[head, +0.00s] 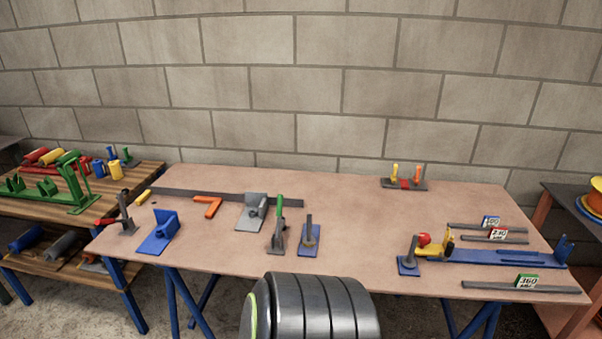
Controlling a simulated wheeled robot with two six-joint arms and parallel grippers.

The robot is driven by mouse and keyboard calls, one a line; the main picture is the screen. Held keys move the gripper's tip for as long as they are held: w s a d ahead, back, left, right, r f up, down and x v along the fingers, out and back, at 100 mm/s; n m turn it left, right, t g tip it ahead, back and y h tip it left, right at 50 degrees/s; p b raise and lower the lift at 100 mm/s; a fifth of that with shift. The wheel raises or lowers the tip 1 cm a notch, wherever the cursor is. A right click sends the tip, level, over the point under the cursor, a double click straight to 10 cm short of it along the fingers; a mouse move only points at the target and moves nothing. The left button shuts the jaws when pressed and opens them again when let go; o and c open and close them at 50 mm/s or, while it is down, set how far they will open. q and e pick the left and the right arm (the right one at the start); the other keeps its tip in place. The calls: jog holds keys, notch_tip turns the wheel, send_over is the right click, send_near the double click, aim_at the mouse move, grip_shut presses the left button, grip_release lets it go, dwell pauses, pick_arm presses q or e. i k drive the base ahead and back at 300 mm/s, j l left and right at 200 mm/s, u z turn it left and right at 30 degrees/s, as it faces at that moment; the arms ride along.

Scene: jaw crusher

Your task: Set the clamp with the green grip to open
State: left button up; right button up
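The clamp with the green grip (279,210) stands near the front edge of the table, left of its middle. Its grey base plate (277,247) lies on the table top. The green grip points up, close to upright. The clamp's jaw and what it presses on are too small to make out. Neither of my grippers is in the head view.
A clamp with a red grip (106,221) stands at the table's left end. A blue bracket (158,236), a grey block (252,212) and a blue plate with a post (309,238) surround the green-grip clamp. The table's middle right (350,220) is clear.

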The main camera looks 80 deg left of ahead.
aim_at(280, 216)
jog(key=u, duration=3.4)
